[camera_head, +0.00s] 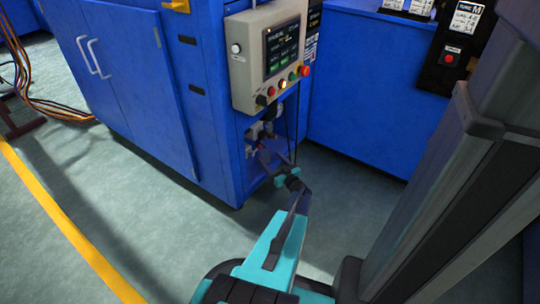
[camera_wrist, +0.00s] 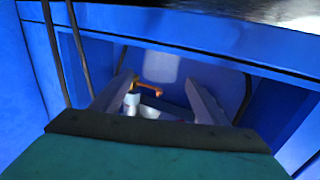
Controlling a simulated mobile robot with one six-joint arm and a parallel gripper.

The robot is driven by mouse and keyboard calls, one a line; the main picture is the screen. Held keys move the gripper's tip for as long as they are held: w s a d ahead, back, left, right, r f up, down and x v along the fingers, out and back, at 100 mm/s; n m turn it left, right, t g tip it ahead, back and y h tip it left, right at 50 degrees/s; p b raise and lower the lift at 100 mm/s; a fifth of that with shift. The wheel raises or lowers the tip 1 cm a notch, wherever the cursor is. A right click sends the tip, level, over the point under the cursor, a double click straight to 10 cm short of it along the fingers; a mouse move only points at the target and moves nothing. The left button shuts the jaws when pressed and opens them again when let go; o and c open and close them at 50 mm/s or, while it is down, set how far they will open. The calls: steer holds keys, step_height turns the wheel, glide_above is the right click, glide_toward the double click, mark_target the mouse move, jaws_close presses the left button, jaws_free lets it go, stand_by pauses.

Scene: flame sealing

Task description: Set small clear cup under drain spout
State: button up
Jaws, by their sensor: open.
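In the wrist view, the two grey fingers of my gripper (camera_wrist: 158,82) are spread apart, with nothing clearly held between them. They reach into a recess in the blue cabinet. Beyond them is a small orange-brown fitting (camera_wrist: 149,87), which may be the drain spout. Small whitish pieces (camera_wrist: 132,103) sit just below it; I cannot tell whether one is the clear cup. A pale, blurred rounded shape (camera_wrist: 162,66) is above the fitting. In the head view my gripper (camera_head: 265,153) is at the recess opening, and the small parts inside are too small to tell apart.
The blue cabinet (camera_head: 215,160) frames the recess closely. A grey control box (camera_head: 270,60) with a screen and buttons overhangs it. Dark cables (camera_wrist: 53,50) hang at the left in the wrist view. Another blue cabinet (camera_head: 365,90) stands to the right.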

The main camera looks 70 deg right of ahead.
steer(key=p+v, duration=0.2)
steer(key=v, duration=0.6)
steer(key=shift+s+a, duration=0.2)
steer(key=shift+s, duration=0.05)
stand_by(0.4)
